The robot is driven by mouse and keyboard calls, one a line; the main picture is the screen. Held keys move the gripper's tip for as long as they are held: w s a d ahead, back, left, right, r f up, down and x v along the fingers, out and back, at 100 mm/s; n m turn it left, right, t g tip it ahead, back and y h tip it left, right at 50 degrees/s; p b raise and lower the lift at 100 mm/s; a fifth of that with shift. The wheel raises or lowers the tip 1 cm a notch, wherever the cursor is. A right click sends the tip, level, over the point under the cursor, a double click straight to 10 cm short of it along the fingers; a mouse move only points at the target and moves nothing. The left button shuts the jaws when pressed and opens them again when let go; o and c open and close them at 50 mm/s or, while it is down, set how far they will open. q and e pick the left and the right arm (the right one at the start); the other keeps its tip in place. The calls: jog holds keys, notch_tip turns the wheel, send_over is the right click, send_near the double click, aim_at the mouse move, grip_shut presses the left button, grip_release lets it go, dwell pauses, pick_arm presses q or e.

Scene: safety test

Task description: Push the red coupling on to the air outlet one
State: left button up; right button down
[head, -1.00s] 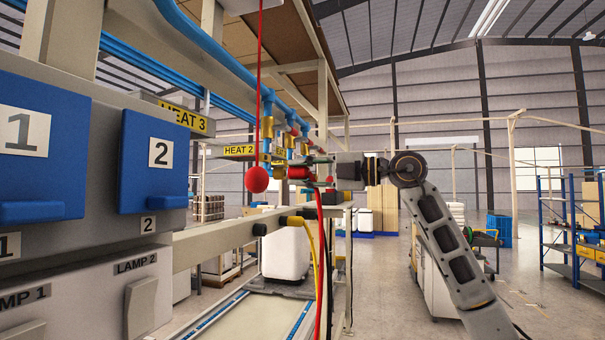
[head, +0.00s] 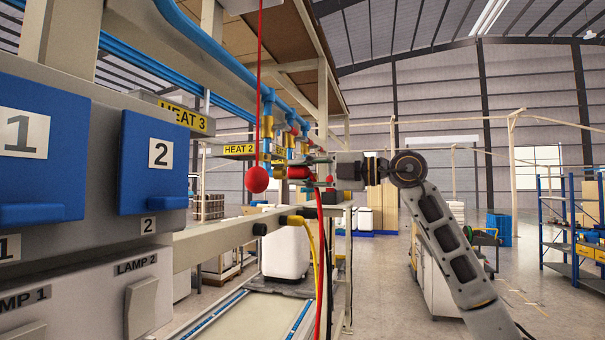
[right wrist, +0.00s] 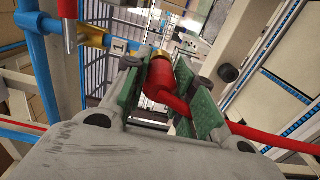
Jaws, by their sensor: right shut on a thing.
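The red coupling (head: 299,172) is between the fingers of my right gripper (head: 312,170), which is shut on it. In the right wrist view the coupling (right wrist: 159,82) sits between green finger pads, with its red hose running off to the right. Its far end points toward the brass fittings of the air outlet with the label 1 (right wrist: 118,46). In the head view the brass outlet (head: 266,157) is just left of the coupling. I cannot tell whether they touch. My left gripper is not in view.
A red ball (head: 256,179) hangs on a red cord close to the outlet. Blue switch boxes (head: 154,162) stand at the left. A beam (head: 235,232) with a yellow hose (head: 312,238) runs below. The floor at the right is open, before a blue shelf rack (head: 572,230).

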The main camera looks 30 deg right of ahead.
jog(key=shift+w+a+p, duration=0.4)
jog(key=shift+w, duration=0.05)
dwell(0.6)
jog(key=c, duration=1.1)
grip_release()
jog(key=shift+s+d, duration=0.1)
jog(key=v, duration=1.1)
jog(key=shift+s+d, duration=0.25)
jog(key=shift+s, duration=0.1)
dwell(0.4)
